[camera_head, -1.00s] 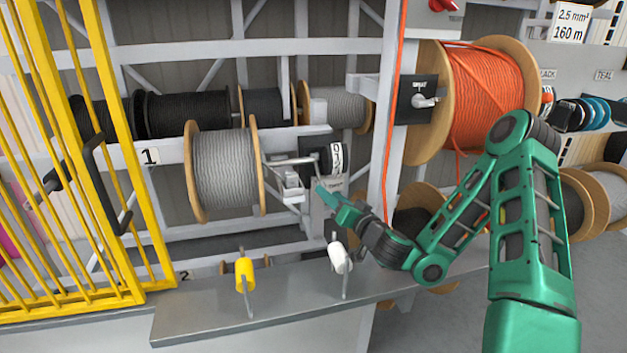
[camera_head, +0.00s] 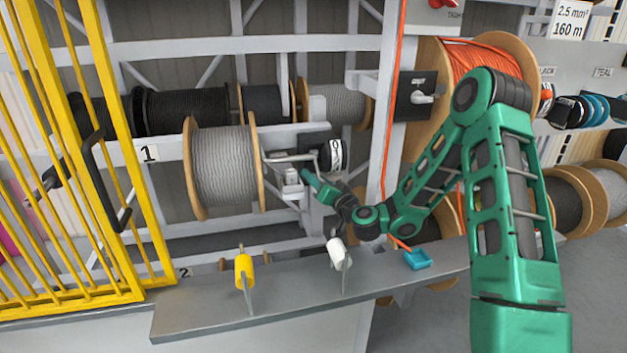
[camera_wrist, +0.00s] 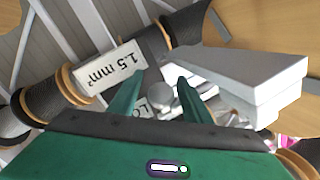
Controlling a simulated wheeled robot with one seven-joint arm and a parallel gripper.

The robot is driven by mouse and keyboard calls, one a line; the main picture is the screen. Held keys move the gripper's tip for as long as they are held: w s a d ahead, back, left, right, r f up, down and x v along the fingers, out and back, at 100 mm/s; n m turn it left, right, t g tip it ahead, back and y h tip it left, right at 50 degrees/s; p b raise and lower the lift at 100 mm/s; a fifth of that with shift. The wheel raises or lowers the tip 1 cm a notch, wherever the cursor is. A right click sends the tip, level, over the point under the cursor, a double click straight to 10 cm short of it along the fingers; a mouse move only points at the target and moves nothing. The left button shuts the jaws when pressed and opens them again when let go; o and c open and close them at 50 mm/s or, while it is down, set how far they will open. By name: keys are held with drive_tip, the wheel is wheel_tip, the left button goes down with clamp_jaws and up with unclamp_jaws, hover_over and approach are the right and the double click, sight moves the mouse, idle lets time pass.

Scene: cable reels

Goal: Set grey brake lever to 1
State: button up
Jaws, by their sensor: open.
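The grey brake lever (camera_head: 290,158) is a roughly level bar beside the right flange of the grey cable reel (camera_head: 224,168) on the shelf marked 1. A black dial with a white numbered scale (camera_head: 335,154) stands at its right end; my arm's reach leaves the numbers too small to read surely. My gripper (camera_head: 305,175) is just below the lever, pointing up and left. In the wrist view its two green fingers (camera_wrist: 163,78) stand apart, with a round grey end (camera_wrist: 160,99) between or behind them. I cannot tell whether they touch it.
A metal ledge (camera_head: 215,317) below carries a yellow handle (camera_head: 244,271) and a white handle (camera_head: 338,254). A yellow barred gate (camera_head: 95,160) stands at left. An orange cable reel (camera_head: 480,70) is behind my arm.

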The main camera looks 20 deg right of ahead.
drive_tip(key=shift+w+a, duration=0.15)
drive_tip(key=shift+w, duration=0.5)
clamp_jaws()
